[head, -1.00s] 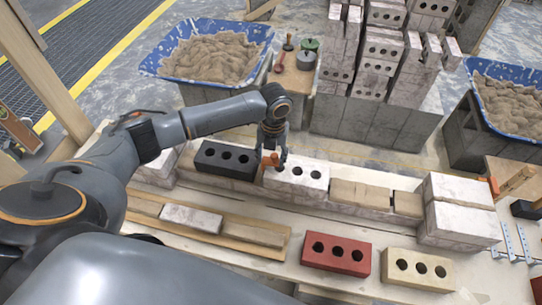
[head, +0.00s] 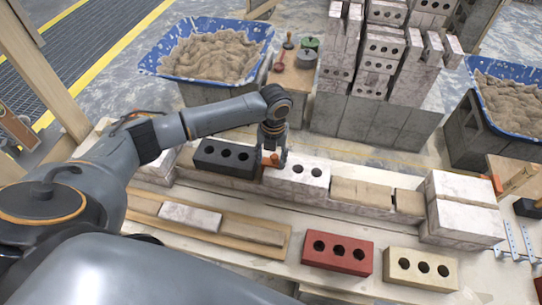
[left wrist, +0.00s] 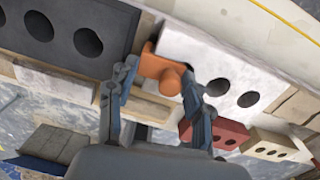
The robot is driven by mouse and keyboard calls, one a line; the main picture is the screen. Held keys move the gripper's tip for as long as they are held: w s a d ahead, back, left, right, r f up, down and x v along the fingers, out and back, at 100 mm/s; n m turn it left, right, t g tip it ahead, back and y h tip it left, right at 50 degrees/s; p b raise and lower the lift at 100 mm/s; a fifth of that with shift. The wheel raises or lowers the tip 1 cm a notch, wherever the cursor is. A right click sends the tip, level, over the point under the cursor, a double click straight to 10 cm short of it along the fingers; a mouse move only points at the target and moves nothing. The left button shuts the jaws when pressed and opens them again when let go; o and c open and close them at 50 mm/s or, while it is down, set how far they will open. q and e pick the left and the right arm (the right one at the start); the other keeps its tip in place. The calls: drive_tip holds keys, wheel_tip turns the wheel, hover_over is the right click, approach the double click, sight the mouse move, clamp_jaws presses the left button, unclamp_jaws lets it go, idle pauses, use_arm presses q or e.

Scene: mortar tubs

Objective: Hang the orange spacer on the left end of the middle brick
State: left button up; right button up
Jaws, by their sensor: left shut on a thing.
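The orange spacer (head: 274,157) is held between the fingers of my left gripper (head: 272,163) at the left end of the white three-holed middle brick (head: 299,174). In the left wrist view the spacer (left wrist: 152,65) lies against the white brick's near left corner (left wrist: 205,58), in the gap beside the dark brick (left wrist: 50,32). The fingers of my gripper (left wrist: 158,88) close around its round knob. Whether the spacer rests fully on the brick is hard to tell. My right gripper is not in view.
The black brick (head: 225,158) stands just left of the gap. Tan bricks (head: 360,193) continue the row right, up to a white block stack (head: 462,215). A red brick (head: 337,253) and a cream brick (head: 421,268) lie in front. Mortar tubs (head: 205,75) stand behind.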

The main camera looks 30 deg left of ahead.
use_arm(q)
drive_tip(key=shift+f, duration=0.15)
drive_tip(key=o, duration=1.2)
drive_tip(key=shift+o, duration=0.2)
wheel_tip(320, 180, up, 12)
drive_tip(key=shift+d, duration=0.25)
